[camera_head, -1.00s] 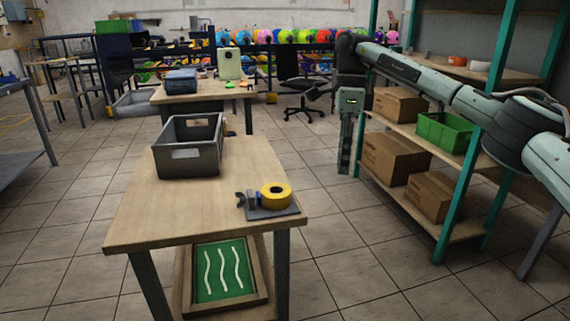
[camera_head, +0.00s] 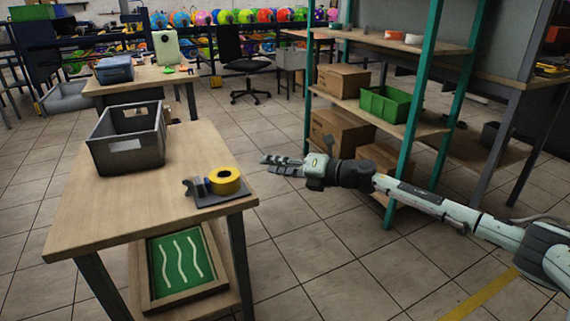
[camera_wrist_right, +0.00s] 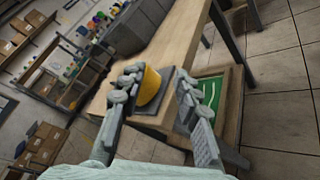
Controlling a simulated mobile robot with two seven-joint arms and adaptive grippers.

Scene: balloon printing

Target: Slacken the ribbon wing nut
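A yellow ribbon roll (camera_head: 225,181) stands on a small grey holder (camera_head: 210,198) at the right edge of the wooden table. A dark wing-shaped knob (camera_head: 190,187), which looks like the wing nut, sits at the holder's left end. My right gripper (camera_head: 267,164) is right of the roll, apart from it, pointing left towards it. In the right wrist view its two fingers are spread and empty, with the yellow roll (camera_wrist_right: 151,84) beyond them. The wing nut cannot be made out in that view. My left gripper is not in view.
A grey crate (camera_head: 126,141) stands towards the back of the wooden table (camera_head: 130,199). A green board with wavy white lines (camera_head: 179,262) lies on the lower shelf. A shelf unit with green posts (camera_head: 412,120) and cartons stands behind my right arm. The table front is clear.

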